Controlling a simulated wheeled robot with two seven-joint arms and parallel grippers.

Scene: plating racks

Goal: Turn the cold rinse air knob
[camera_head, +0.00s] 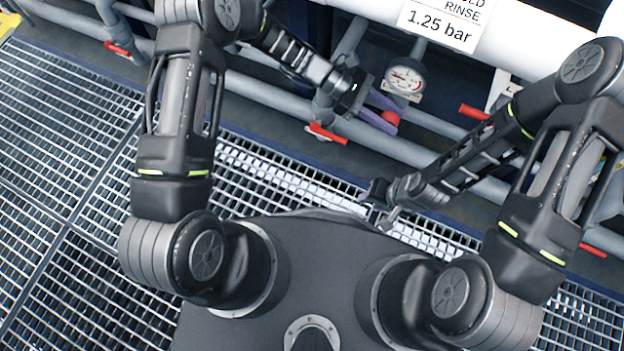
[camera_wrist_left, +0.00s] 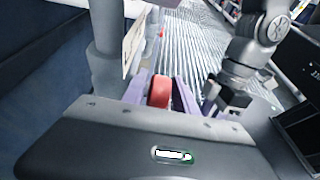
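The red knob (camera_head: 391,118) is on the piping just below a round pressure gauge (camera_head: 404,80), under a partly cut-off sign (camera_head: 440,22) reading "RINSE 1.25 bar". My left gripper (camera_head: 387,111) reaches it from the left, with its purple fingers on either side of the knob. In the left wrist view the knob (camera_wrist_left: 160,92) fills the space between the fingertips, and the gripper looks shut on it. My right gripper (camera_head: 378,205) is lower, over the grating near my base, with its fingers apart and empty. It also shows in the left wrist view (camera_wrist_left: 222,98).
Large pale pipes (camera_head: 510,40) run along the back. Other red handles sit on the piping, at the middle (camera_head: 327,133), the upper left (camera_head: 118,49) and near the gauge's right (camera_head: 473,112). Metal grating (camera_head: 60,130) covers the floor, with clear room at left.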

